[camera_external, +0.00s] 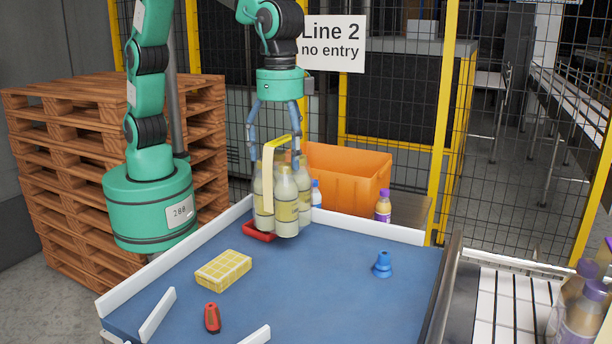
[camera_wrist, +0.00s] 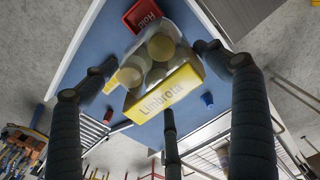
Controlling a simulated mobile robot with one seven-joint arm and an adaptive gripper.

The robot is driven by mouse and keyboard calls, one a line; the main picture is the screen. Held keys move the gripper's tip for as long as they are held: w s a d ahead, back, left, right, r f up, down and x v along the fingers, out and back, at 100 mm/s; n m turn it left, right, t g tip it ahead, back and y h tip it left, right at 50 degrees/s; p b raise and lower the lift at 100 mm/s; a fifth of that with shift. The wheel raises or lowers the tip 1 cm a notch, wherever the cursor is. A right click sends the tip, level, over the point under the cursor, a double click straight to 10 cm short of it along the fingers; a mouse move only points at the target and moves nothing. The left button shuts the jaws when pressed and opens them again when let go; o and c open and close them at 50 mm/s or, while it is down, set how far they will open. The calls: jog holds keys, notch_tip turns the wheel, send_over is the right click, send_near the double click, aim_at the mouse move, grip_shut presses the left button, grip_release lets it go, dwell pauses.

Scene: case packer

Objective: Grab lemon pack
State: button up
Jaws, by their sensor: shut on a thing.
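The lemon pack (camera_external: 287,208) is a cluster of pale yellow bottles with light caps and a yellow-and-cream carrying strap. It is upright at the back of the blue table, in front of the red tray. In the wrist view the pack (camera_wrist: 165,94) shows its yellow "Limbrota" label and round bottle tops. My gripper (camera_external: 276,157) points down over the pack, with its fingers around the upper part, shut on it. The wrist view shows three dark fingers around the pack. I cannot tell whether the bottle bottoms touch the table.
The red tray (camera_wrist: 142,15) reads "Hold". An orange crate (camera_external: 345,180) and a purple-capped bottle (camera_external: 383,206) stand behind the white rim. A yellow block (camera_external: 223,270), a red object (camera_external: 212,318) and a blue cup-like piece (camera_external: 382,265) sit on the blue table (camera_external: 310,295). Its middle is clear.

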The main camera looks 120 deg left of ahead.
jog(key=shift+s+a+r, duration=0.15)
jog(key=shift+s+a, duration=0.05)
jog(key=shift+s, duration=0.55)
jog(key=shift+s+a+r, duration=0.1)
jog(key=shift+s+a, duration=0.1)
jog(key=shift+s, duration=0.55)
